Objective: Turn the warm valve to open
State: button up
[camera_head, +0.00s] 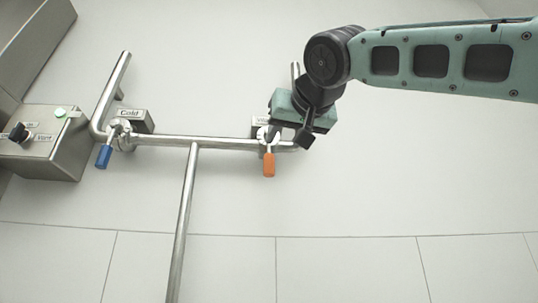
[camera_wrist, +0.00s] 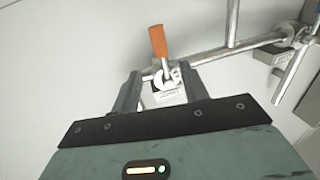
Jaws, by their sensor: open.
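The warm valve has an orange handle (camera_head: 269,164) that hangs down from the pipe in the head view. Its label is mostly covered by my gripper. My gripper (camera_head: 288,143) is at the valve, just above and right of the handle. In the wrist view the orange handle (camera_wrist: 158,41) shows beyond the fingertips, and the round metal valve body (camera_wrist: 167,77) lies between the two fingers. My gripper (camera_wrist: 158,80) is open. Whether either finger touches the valve cannot be told.
A horizontal metal pipe (camera_head: 220,142) joins both valves, with a long pipe (camera_head: 184,220) running down from its middle. The cold valve has a blue handle (camera_head: 104,156) and a "Cold" label (camera_head: 135,116). A grey box (camera_head: 50,150) with a black knob (camera_head: 18,132) is at left.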

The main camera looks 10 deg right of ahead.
aim_at(271, 157)
jog(key=w+p, duration=0.1)
jog(key=w, duration=0.2)
jog(key=w+a+p, duration=0.1)
jog(key=w+p, duration=0.1)
jog(key=w, duration=0.1)
jog(key=w+a+p, duration=0.1)
jog(key=w+p, duration=0.1)
jog(key=w, duration=0.2)
jog(key=shift+r, duration=0.15)
jog(key=shift+w+a+p, duration=0.15)
jog(key=shift+w+p, duration=0.4)
jog(key=shift+w, duration=0.25)
jog(key=shift+f, duration=0.2)
grip_shut()
